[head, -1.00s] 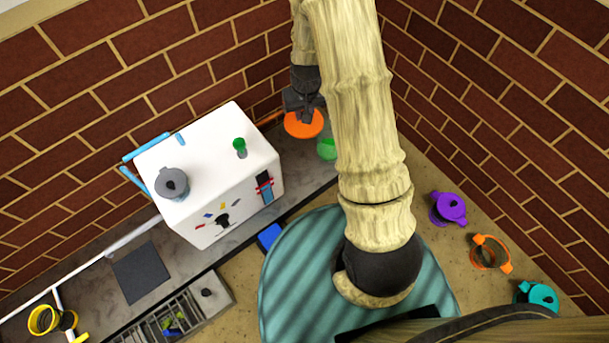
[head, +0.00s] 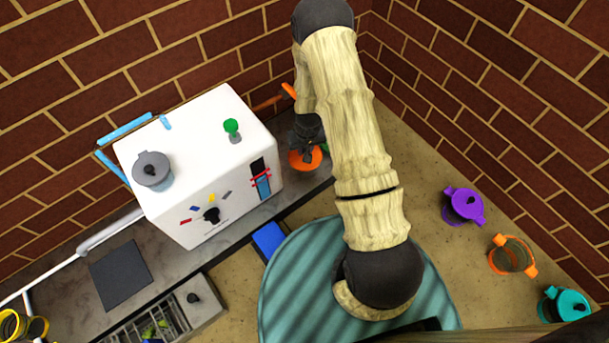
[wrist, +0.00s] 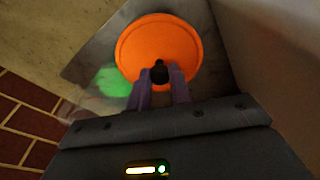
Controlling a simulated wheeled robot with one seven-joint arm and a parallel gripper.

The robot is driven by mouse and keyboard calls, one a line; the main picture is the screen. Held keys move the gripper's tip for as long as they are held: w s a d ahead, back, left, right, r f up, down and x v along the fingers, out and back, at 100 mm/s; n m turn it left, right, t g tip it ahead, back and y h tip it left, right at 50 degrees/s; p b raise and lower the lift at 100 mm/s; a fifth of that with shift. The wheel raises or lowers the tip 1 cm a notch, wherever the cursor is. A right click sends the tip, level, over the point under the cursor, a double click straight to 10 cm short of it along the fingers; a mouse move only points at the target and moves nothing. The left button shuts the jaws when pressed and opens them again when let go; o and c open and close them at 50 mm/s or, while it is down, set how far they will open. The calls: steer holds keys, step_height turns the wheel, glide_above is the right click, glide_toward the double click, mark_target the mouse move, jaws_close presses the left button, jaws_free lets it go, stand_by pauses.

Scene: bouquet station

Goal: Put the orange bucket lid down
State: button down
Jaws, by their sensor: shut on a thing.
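The orange bucket lid (head: 301,160) is a round disc with a dark knob. It hangs under my gripper (head: 309,143) beside the right end of the white machine. In the wrist view, the fingers of my gripper (wrist: 160,80) are shut on the dark knob of the orange lid (wrist: 150,45). I cannot tell whether the lid touches the counter below. An orange bucket (head: 513,256) with a rim and side tabs stands open at the right.
A white machine (head: 200,165) with a grey lidded pot on top stands close left of the lid. A green blur (wrist: 114,82) lies beside the lid in the wrist view.

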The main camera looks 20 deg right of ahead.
mark_target(305, 164)
steer(key=shift+a, duration=0.1)
step_height(305, 164, down, 6)
steer(key=b, duration=0.3)
steer(key=shift+b, duration=0.35)
steer(key=shift+f+b, duration=1.2)
steer(key=shift+f, duration=0.7)
steer(key=shift+f, duration=0.2)
steer(key=c, duration=1.3)
jaws_free()
steer(key=shift+r, duration=0.1)
